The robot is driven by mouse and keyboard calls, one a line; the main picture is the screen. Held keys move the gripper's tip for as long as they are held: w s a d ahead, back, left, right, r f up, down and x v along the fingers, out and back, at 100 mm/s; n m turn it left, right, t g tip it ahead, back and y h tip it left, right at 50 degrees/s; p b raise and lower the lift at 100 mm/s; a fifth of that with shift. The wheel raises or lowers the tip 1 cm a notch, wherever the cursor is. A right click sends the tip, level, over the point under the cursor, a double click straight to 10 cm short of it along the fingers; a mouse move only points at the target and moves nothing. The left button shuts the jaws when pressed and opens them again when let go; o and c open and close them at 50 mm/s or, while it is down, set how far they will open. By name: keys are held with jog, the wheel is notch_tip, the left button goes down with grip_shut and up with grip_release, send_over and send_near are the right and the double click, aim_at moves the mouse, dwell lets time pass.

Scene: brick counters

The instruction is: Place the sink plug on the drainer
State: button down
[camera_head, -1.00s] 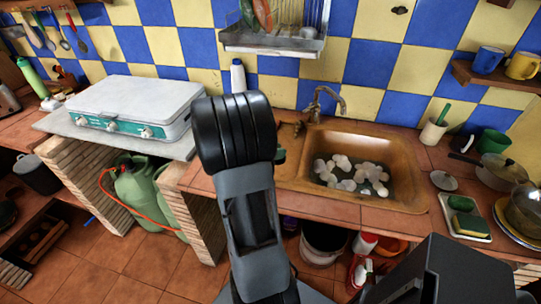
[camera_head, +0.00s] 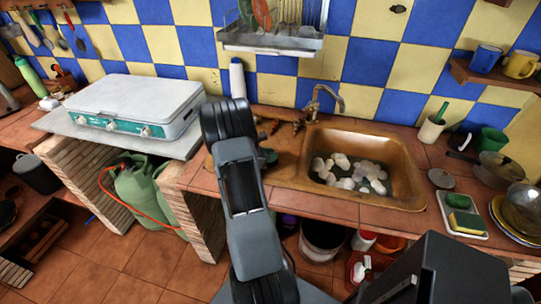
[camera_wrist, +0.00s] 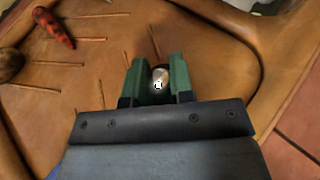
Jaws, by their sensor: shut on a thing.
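The sink plug (camera_wrist: 160,80), dark with a shiny metal knob, sits between the green fingers of my gripper (camera_wrist: 159,82) in the wrist view. My gripper is shut on it. Beneath is the drainer (camera_wrist: 90,80), the brown grooved board left of the sink basin; it also shows in the head view (camera_head: 285,172). I cannot tell whether the plug touches the drainer. In the head view my arm hides the plug and most of the gripper.
A red object (camera_wrist: 55,28) and a brown round object (camera_wrist: 9,65) lie at the drainer's far side. The sink basin (camera_head: 405,160) to the right holds several pale round things. A tap (camera_head: 325,97) stands behind. A white bottle (camera_head: 237,78) stands by the wall.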

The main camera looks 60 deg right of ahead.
jog(key=shift+f, duration=0.15)
jog(key=shift+f, duration=0.15)
jog(key=c, duration=1)
grip_release()
jog(key=shift+w+a+r, duration=0.1)
jog(key=shift+a+r, duration=0.05)
jog(key=shift+r, duration=0.2)
jog(key=b+v, duration=0.1)
jog(key=v, duration=1.1)
jog(key=s+a+r+m+t+y, duration=0.2)
jog(key=a+r+m+t+y, duration=0.1)
jog(key=a, duration=0.8)
jog(key=s+a+r+m+t+y, duration=0.2)
jog(key=a+m+y, duration=0.3)
jog(key=a, duration=0.6)
jog(key=s+a+r+m+t+y, duration=0.2)
jog(key=a+r+m+t+y, duration=0.2)
jog(key=a, duration=0.6)
jog(key=shift+a+r+m+t, duration=0.3)
jog(key=shift+a+r+t, duration=0.1)
jog(key=shift+r+t, duration=0.2)
